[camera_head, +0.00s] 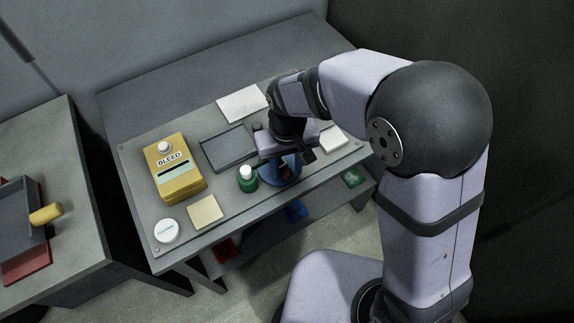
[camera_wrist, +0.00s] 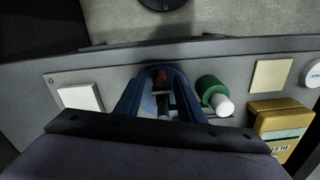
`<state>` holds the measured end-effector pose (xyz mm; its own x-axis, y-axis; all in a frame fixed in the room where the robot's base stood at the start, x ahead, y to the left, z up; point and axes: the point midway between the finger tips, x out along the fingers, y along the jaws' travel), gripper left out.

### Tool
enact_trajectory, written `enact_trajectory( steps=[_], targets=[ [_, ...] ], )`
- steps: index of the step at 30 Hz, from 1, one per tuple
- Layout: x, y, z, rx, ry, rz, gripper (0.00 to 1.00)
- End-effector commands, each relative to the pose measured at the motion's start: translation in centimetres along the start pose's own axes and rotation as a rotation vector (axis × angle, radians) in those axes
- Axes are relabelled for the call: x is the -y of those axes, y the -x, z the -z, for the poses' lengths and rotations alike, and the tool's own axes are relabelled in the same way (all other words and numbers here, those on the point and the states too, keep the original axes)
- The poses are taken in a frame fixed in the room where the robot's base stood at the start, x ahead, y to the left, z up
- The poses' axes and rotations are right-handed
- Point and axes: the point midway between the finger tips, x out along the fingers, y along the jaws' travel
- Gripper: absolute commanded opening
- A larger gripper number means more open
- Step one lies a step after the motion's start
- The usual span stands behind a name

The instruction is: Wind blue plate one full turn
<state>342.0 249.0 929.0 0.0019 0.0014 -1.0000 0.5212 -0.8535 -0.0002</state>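The blue thing (camera_head: 281,176), which I take to be the blue plate or its holder, stands at the table's front edge, under my gripper. A dark bar of my wrist covers the near part in the wrist view.
A green bottle with a white cap (camera_head: 247,178) stands close left of the blue thing. A grey tray (camera_head: 206,152) lies behind; a white block (camera_head: 332,139) is right.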

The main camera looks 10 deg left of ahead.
Motion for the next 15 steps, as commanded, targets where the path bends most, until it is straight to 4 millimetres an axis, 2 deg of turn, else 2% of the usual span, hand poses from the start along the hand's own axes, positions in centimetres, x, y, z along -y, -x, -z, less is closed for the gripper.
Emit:
enact_trajectory(
  steps=[7,15],
  targets=[
    [0.0,1.1,0.1,-0.002,0.000,0.000,0.35],
    [0.0,4.7,0.1,-0.005,0.000,0.001,0.35]
  ],
)
